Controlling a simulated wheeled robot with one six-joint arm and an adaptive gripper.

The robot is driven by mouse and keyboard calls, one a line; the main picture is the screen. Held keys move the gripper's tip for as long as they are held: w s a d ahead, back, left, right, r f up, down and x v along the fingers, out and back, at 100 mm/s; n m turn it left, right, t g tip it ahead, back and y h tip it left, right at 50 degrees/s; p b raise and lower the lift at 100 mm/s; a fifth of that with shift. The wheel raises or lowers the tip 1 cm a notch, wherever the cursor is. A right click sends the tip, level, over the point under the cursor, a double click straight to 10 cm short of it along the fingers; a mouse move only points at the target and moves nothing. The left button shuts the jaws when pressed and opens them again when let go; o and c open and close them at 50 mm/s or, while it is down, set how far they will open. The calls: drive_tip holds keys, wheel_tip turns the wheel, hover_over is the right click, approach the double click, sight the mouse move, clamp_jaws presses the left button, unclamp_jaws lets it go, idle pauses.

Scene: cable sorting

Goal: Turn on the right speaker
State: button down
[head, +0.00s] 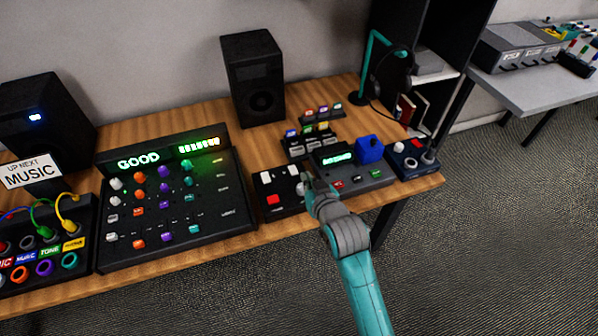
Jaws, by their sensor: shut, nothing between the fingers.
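The right speaker (254,72) is a black box standing upright at the back of the wooden table, with no light showing on its front. The left speaker (40,118) is black too and shows a small blue light. My gripper (308,180) is shut and empty, at the right end of a small black box (285,209) with white and red buttons. It is close to a white knob (301,188) there; I cannot tell whether they touch. My gripper is well in front of the right speaker and apart from it.
A mixer panel (170,247) showing "GOOD" fills the table's middle. A grey unit with a blue block (369,149) and a small dark box (414,158) stand right of my gripper. Racks of small coloured pieces (310,141) lie behind. A teal stand (372,62) holds headphones.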

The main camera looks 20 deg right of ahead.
drive_tip(key=shift+w, duration=0.1)
hover_over(297, 180)
drive_tip(key=f, duration=0.3)
drive_tip(key=shift+w+f, duration=0.2)
wheel_tip(297, 180, down, 3)
drive_tip(key=shift+f, duration=0.1)
drive_tip(key=shift+s+f, duration=0.1)
drive_tip(key=shift+f, duration=0.4)
drive_tip(key=shift+s+f, duration=0.1)
drive_tip(key=shift+f, duration=0.25)
drive_tip(key=shift+r, duration=0.1)
drive_tip(key=shift+r, duration=0.7)
